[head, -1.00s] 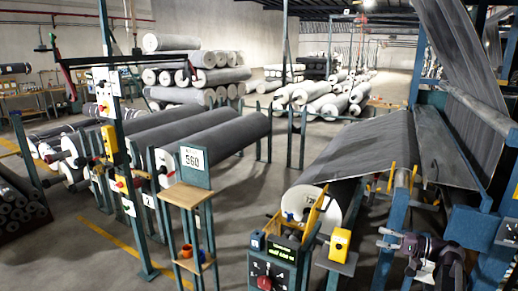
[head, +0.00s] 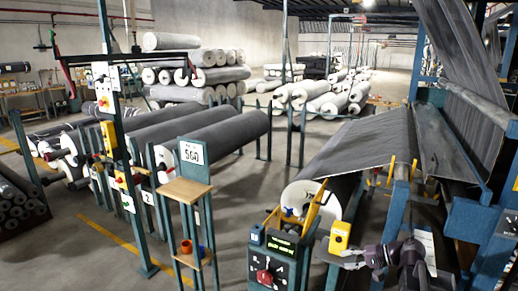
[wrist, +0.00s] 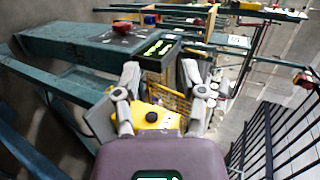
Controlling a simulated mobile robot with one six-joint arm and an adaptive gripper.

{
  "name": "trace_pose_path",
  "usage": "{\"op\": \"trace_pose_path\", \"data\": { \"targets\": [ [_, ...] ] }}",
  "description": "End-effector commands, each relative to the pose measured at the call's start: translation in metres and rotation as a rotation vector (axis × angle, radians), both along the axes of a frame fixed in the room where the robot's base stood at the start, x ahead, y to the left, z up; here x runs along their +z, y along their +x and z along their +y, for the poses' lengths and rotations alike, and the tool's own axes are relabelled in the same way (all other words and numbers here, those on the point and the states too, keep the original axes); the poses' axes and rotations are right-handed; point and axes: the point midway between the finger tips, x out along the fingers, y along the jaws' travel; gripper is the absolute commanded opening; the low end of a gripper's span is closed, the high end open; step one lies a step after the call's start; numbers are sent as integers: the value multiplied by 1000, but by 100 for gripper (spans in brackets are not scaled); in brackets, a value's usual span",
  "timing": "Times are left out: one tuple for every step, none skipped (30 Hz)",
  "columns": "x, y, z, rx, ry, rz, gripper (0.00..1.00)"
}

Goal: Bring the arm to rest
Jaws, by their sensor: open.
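My gripper (head: 346,259) is at the lower right of the head view, on the end of my dark arm, just below a yellow box (head: 340,236) in that picture. In the wrist view my gripper (wrist: 160,80) has its two grey fingers spread apart, with nothing held between them. A yellow box with a black knob (wrist: 152,116) shows between and behind the fingers. I cannot tell how far it is from them.
A control panel with a red knob (head: 264,277) stands left of my gripper. A large grey roll (head: 298,203) lies behind it, under the machine's fabric sheet (head: 368,140). A small wooden-topped stand (head: 186,190) is farther left. Blue machine posts (head: 395,225) are close to my arm.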

Motion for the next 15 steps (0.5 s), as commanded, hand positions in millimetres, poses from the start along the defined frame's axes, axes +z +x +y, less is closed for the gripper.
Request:
{"op": "trace_pose_path", "data": {
  "targets": [
    [-18, -7, 17, 23, -51, 23, 53],
    [-26, -10, 24, 37, -85, 36, 53],
    [-37, -14, 33, 52, -130, 54, 53],
    [-45, -17, 40, 66, -166, 67, 53],
    [-53, -21, 46, 78, -200, 79, 53],
    [-63, -25, 54, 95, -247, 93, 53],
    [-71, -29, 59, 107, -282, 104, 53],
    [-78, -33, 64, 120, -317, 114, 53],
    [-88, -38, 71, 136, -364, 126, 53],
    [-95, -41, 75, 148, -400, 134, 53],
    [-101, -45, 79, 160, -436, 143, 53],
    [-110, -51, 84, 176, -485, 152, 53],
    [-116, -55, 88, 188, -521, 158, 53],
    [-122, -59, 91, 201, -558, 164, 53],
    [-130, -64, 95, 217, -607, 171, 53]
  ]
}}
